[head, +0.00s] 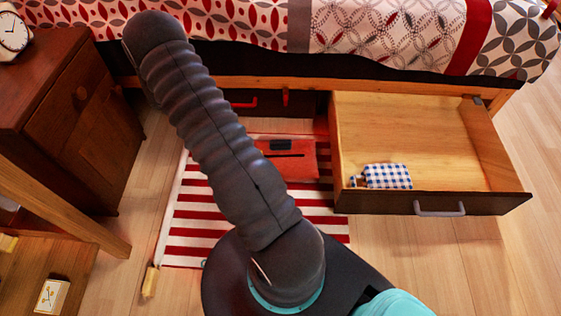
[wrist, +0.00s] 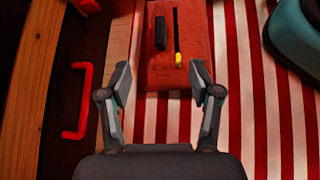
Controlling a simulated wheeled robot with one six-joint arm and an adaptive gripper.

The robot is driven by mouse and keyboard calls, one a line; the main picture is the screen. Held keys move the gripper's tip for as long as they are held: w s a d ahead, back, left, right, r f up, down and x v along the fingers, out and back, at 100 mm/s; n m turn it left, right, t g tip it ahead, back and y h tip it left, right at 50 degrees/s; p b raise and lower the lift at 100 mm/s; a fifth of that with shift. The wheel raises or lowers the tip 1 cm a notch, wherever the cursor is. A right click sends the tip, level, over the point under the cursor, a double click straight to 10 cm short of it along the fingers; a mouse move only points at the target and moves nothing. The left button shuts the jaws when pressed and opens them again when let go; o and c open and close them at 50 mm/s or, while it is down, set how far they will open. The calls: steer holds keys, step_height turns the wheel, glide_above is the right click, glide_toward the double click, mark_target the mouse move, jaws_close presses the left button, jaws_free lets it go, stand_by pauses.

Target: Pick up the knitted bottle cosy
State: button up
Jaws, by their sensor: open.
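A small blue-and-white checked, bottle-shaped thing (head: 387,176) lies on the floor of the open drawer (head: 430,134), near its front left corner. It looks like the bottle cosy, but I cannot make out any knit. It does not show in the wrist view. The gripper is apart from the checked thing.
The red thing, with a dark block and thin black strip, lies on the red-and-white rug (head: 190,219), left of the open drawer. A bed (head: 390,30) stands behind. A wooden cabinet (head: 85,130) and beam (head: 70,212) are left. Wooden floor is clear right of the drawer.

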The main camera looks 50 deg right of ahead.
steer(key=s+d+f+n+g+h, duration=0.15)
steer(key=d+f, duration=0.25)
steer(key=f, duration=0.8)
glide_toward(276, 141)
steer(key=s+d+f, duration=0.1)
steer(key=s+d+f+b, duration=0.1)
steer(key=shift+s+d+n, duration=0.1)
steer(key=shift+s+n, duration=0.15)
steer(key=shift+n, duration=0.1)
steer(key=shift+x, duration=2.7)
steer(key=shift+w+d+r, duration=0.1)
steer(key=shift+d+r, duration=0.05)
steer(key=shift+r, duration=0.05)
jaws_close()
